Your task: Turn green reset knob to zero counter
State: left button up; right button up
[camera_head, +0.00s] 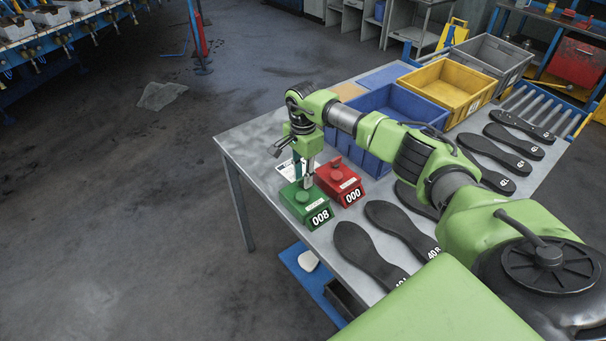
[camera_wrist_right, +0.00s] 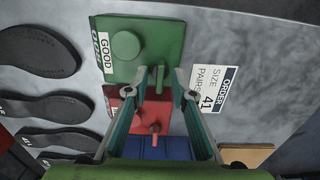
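A green counter box (camera_head: 300,207) stands near the table's front edge, its display reading 008. It also shows in the right wrist view (camera_wrist_right: 165,40), with a GOOD label and a round green button (camera_wrist_right: 125,44) on top. A small green knob (camera_wrist_right: 159,78) sticks out of its side. My right gripper (camera_wrist_right: 161,76) is open, one fingertip on each side of this knob, with a gap visible on both sides. In the head view my right gripper (camera_head: 303,180) is over the back of the green box and hides the knob. My left gripper is not in view.
A red counter box (camera_head: 341,184) reading 000 stands close beside the green one. An order card (camera_wrist_right: 211,90) lies nearby. Several black soles (camera_head: 368,252), a blue crate (camera_head: 370,104), a yellow crate (camera_head: 448,86) and a grey crate (camera_head: 492,56) are on the table (camera_head: 252,135).

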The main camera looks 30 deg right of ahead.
jog(key=shift+c, duration=0.5)
grip_shut()
